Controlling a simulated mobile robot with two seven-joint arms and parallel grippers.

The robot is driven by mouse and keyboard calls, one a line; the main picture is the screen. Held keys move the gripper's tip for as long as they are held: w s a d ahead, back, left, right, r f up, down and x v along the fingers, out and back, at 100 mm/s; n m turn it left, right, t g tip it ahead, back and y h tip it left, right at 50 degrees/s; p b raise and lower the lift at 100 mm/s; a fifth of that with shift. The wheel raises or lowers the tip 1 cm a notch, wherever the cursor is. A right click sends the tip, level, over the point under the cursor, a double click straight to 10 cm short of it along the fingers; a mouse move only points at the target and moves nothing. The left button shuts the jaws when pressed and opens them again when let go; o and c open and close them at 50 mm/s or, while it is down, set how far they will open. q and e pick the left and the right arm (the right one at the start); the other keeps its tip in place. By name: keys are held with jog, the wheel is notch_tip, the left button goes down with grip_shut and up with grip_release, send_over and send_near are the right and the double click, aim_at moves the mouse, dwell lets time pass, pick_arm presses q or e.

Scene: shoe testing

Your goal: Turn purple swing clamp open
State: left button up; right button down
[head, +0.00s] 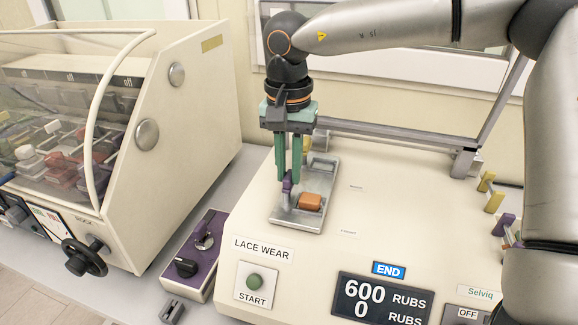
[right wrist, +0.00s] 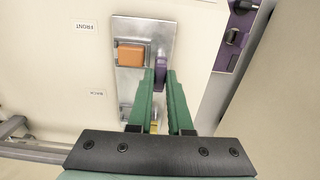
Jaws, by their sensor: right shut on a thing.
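The purple swing clamp (head: 288,184) stands on the metal plate (head: 296,217) on top of the lace wear machine. It also shows in the right wrist view (right wrist: 160,62), at the ends of the green fingers. My right gripper (head: 289,178) points down with its fingers close together around the purple clamp, shut on it. In the right wrist view the gripper (right wrist: 161,75) partly hides the clamp. An orange block (head: 310,201) sits on the plate beside the clamp. My left gripper is not in view.
A purple control box (head: 198,250) with a black knob stands left of the machine. A glass-fronted cabinet (head: 150,100) is further left. A metal frame bar (head: 400,140) runs behind the plate. Yellow and purple clamps (head: 494,200) stand at the right. The display (head: 380,300) reads 600 and 0 rubs.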

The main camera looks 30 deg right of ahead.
aim_at(289, 174)
jog(key=c, duration=0.8)
grip_release()
jog(key=shift+c, duration=0.2)
notch_tip(289, 174, up, 8)
jog(key=shift+f, duration=0.15)
jog(key=shift+f, duration=0.1)
